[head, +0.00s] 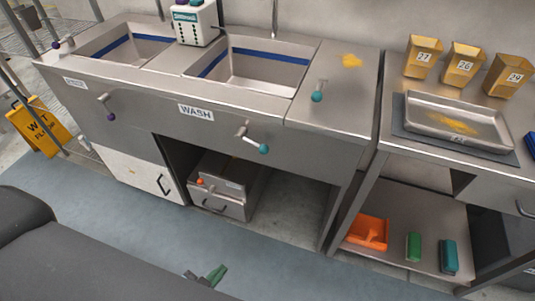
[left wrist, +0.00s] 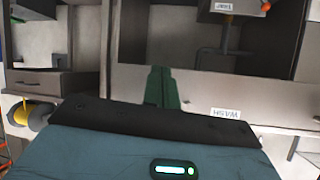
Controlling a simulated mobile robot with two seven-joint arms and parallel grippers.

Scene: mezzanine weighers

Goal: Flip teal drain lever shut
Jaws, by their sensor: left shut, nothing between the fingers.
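The teal drain lever (head: 252,140) is on the front panel of the steel sink unit, right of and below the WASH label (head: 196,112). Its metal rod slants down to the right and ends in a teal ball. My left gripper (head: 212,277) is low in the head view, in front of the unit and apart from the lever. Its green fingers are shut and empty; they also show in the left wrist view (left wrist: 164,88). I cannot make out the lever in the left wrist view. My right gripper is not in view.
A purple-knobbed lever (head: 107,108) is on the same panel to the left. Another teal-knobbed handle (head: 317,97) is on the counter. A grey box (head: 220,190) stands in the open bay below. A yellow wet-floor sign (head: 40,128) stands at left. The blue floor ahead is clear.

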